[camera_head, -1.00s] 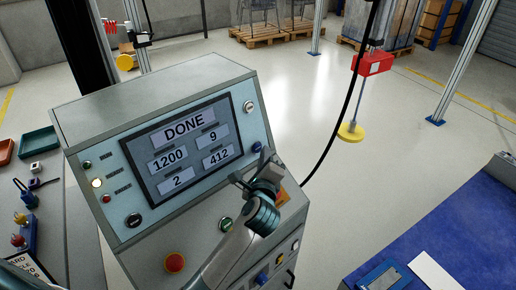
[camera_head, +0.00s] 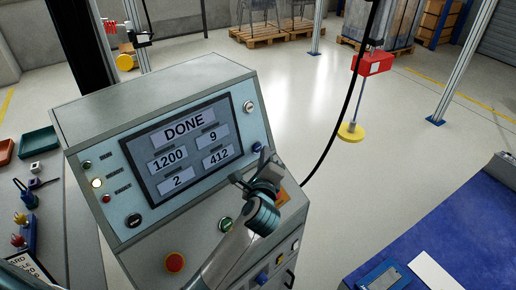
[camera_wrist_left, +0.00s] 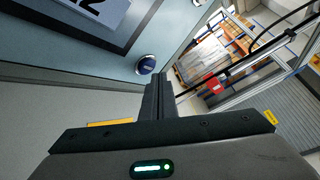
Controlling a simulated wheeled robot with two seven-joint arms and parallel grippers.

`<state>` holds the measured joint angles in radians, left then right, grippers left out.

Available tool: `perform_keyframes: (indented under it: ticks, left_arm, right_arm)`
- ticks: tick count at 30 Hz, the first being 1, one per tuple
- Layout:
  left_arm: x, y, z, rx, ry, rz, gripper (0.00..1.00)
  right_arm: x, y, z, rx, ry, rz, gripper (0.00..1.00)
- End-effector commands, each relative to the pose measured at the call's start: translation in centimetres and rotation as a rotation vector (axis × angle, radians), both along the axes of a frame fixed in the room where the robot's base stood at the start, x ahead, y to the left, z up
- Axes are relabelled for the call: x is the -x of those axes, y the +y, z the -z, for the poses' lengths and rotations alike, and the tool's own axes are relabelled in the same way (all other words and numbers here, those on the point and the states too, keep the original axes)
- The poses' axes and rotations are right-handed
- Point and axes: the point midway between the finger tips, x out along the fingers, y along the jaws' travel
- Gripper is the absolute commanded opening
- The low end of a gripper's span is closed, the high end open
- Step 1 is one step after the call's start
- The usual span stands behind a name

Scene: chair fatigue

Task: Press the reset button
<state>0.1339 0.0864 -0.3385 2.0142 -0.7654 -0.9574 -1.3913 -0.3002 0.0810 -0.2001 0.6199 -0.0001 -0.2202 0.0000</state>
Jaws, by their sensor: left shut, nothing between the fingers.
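The grey control cabinet (camera_head: 160,99) stands at the left with a sloped panel. Its screen (camera_head: 182,148) reads DONE, 1200, 9, 2 and 412. A blue button (camera_head: 257,147) sits at the panel's lower right, beside the screen; it also shows in the left wrist view (camera_wrist_left: 146,65). Its label is too small to read, so I cannot tell if it is the reset button. My left gripper (camera_head: 258,167) is shut and empty, close to this button. In the wrist view its fingers (camera_wrist_left: 158,92) point just right of the button, seemingly apart from it. My right gripper is not in view.
A red mushroom button (camera_head: 174,262), a green button (camera_head: 226,224) and a black knob (camera_head: 134,220) are also on the cabinet. A black cable hangs right of it, near a red box (camera_head: 373,64). A blue-topped table (camera_head: 455,235) stands at the lower right. Open floor lies between.

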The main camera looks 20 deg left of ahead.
Motion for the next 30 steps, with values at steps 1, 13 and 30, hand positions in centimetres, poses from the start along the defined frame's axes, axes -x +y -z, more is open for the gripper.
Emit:
perform_keyframes:
  ticks: [1,13,30]
  left_arm:
    - [0.0,0.0,0.0,0.0,0.0,0.0,0.0]
    - [-0.01,0.04,-0.03,0.0,0.0,0.0,0.0]
    - [-0.35,0.76,0.2,0.0,0.0,0.0,0.0]
  right_arm:
    - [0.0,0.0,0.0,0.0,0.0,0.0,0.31]
    - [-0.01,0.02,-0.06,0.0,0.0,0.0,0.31]
    - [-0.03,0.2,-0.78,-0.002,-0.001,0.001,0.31]
